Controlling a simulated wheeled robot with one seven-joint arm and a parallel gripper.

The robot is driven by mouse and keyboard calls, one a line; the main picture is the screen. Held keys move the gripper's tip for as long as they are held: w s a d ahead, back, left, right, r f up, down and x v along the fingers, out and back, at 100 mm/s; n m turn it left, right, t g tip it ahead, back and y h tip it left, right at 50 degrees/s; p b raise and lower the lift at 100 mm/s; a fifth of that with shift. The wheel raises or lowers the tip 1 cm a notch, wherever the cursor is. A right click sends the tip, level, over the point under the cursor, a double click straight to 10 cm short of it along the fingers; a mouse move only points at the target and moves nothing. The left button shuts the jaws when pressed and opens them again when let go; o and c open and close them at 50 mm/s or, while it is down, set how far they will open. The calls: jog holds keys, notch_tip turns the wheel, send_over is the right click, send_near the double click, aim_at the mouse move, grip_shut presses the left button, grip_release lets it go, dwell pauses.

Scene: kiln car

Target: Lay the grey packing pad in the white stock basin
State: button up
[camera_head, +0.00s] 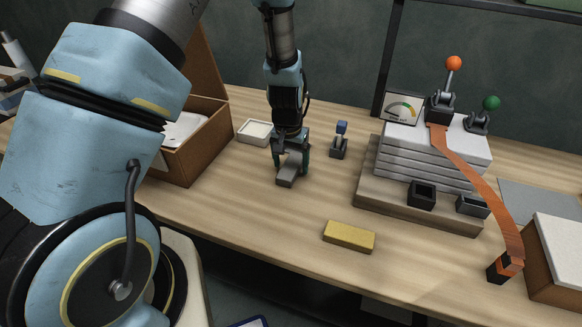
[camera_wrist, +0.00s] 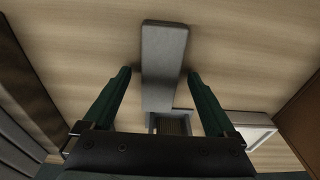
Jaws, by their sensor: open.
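The grey packing pad (camera_head: 287,181) is a slim, round-cornered block on the wooden bench, below my gripper (camera_head: 292,168). In the wrist view, the pad (camera_wrist: 165,55) stretches between the two dark green fingers of my gripper (camera_wrist: 158,74). The fingers are open, with a gap on each side of the pad. I cannot tell how high they are above the bench. The white stock basin (camera_head: 256,131) is a shallow tray on the bench, behind and left of my gripper. Part of it shows in the wrist view (camera_wrist: 250,131) at lower right.
A brown box (camera_head: 195,150) stands left of the basin. A small blue-topped switch (camera_head: 339,142) is right of my gripper. A yellow block (camera_head: 349,236) lies near the front edge. A stacked lever unit (camera_head: 435,155) with an orange strap (camera_head: 480,188) fills the right side.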

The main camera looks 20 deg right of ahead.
jog(key=shift+c, duration=0.3)
grip_shut()
dwell(0.4)
